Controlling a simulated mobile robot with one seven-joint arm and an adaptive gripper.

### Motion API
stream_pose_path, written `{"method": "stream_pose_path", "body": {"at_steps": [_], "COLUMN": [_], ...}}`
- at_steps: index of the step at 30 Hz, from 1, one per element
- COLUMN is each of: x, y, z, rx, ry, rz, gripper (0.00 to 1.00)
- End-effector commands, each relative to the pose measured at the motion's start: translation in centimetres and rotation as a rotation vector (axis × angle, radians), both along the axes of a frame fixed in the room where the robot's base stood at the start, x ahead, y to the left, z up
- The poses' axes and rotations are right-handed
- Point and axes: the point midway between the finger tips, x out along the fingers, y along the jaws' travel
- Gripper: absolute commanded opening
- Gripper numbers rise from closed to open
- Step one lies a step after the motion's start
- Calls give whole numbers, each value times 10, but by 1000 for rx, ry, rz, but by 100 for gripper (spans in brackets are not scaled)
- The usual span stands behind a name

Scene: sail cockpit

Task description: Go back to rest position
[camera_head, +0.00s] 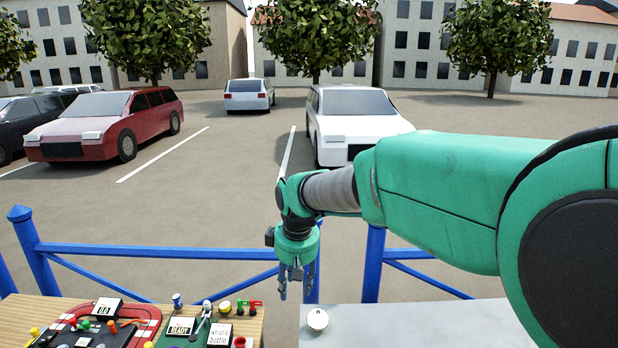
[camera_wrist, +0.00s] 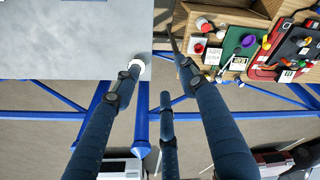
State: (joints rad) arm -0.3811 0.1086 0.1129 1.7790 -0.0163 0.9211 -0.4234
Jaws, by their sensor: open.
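My gripper (camera_head: 296,276) hangs from the green arm, pointing down, in front of the blue railing. In the wrist view its dark fingers (camera_wrist: 155,75) are spread apart with nothing between them. It is above the gap between the wooden table (camera_head: 256,322) on the left and the grey table (camera_head: 420,322) on the right. A small white round object (camera_head: 317,319) sits near the left edge of the grey table. In the wrist view it is partly hidden behind a finger.
The wooden table carries a red track (camera_head: 140,318), small cards and several coloured pieces. The blue railing (camera_head: 160,251) runs behind both tables. Most of the grey table is bare. Parked cars, including a red one (camera_head: 110,125), stand far beyond the railing.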

Motion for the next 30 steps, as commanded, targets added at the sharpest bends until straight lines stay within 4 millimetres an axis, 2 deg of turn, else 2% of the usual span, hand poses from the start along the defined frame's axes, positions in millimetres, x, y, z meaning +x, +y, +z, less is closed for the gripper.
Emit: {"method": "stream_pose_path", "body": {"at_steps": [1, 7, 15, 22, 30], "x": [-9, -46, -102, -155, -218], "y": [-14, -60, -116, -158, -198], "z": [8, 31, 51, 56, 51], "rx": [7, 34, 71, 103, 141], "ry": [-9, -40, -80, -114, -157], "rz": [-26, -130, -270, -388, -525], "gripper": [42, 42, 42, 42, 42]}}
